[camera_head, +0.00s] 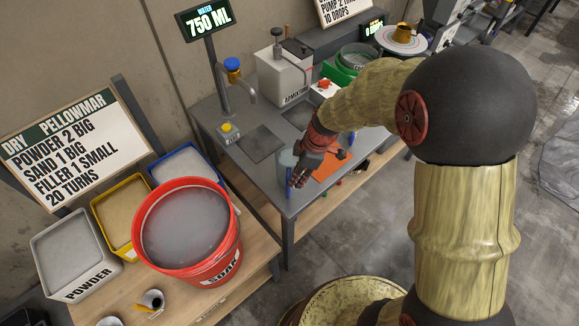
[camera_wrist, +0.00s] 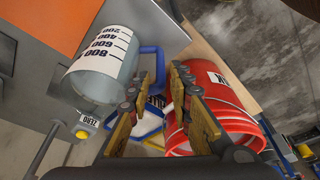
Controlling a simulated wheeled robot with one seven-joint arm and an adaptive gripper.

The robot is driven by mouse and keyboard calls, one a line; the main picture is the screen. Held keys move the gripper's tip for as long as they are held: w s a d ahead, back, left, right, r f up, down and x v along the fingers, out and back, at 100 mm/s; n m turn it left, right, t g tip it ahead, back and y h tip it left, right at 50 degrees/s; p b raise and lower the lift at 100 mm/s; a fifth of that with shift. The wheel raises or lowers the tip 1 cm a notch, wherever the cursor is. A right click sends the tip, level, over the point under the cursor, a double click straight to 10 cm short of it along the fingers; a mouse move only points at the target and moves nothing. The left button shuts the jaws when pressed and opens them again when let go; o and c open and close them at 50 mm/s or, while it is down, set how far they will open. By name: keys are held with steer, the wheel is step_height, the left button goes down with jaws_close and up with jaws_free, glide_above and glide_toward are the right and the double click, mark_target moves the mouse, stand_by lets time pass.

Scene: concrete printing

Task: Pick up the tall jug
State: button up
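The tall jug (camera_head: 287,159) stands near the front corner of the grey bench. In the wrist view its clear body (camera_wrist: 93,82) has a white scale marked 200 to 800 and a blue handle (camera_wrist: 160,58). My gripper (camera_head: 300,178) is beside the jug on its handle side. In the wrist view my gripper (camera_wrist: 158,72) has its two fingers apart, with part of the blue handle showing between and beyond the tips. I cannot tell whether the fingers touch the handle. In the head view my gripper partly hides the jug.
A water tap (camera_head: 232,80) and a dark pad (camera_head: 261,144) are behind the jug. An orange mat (camera_head: 327,170) lies right of it. A red bucket (camera_head: 187,228) stands on the lower wooden table, beside yellow and blue bins.

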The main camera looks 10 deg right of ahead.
mark_target(289, 188)
steer(key=b+x, duration=0.1)
steer(key=x, duration=0.8)
steer(key=shift+r, duration=0.1)
steer(key=shift+c, duration=1.1)
jaws_close()
steer(key=shift+w+r, duration=0.1)
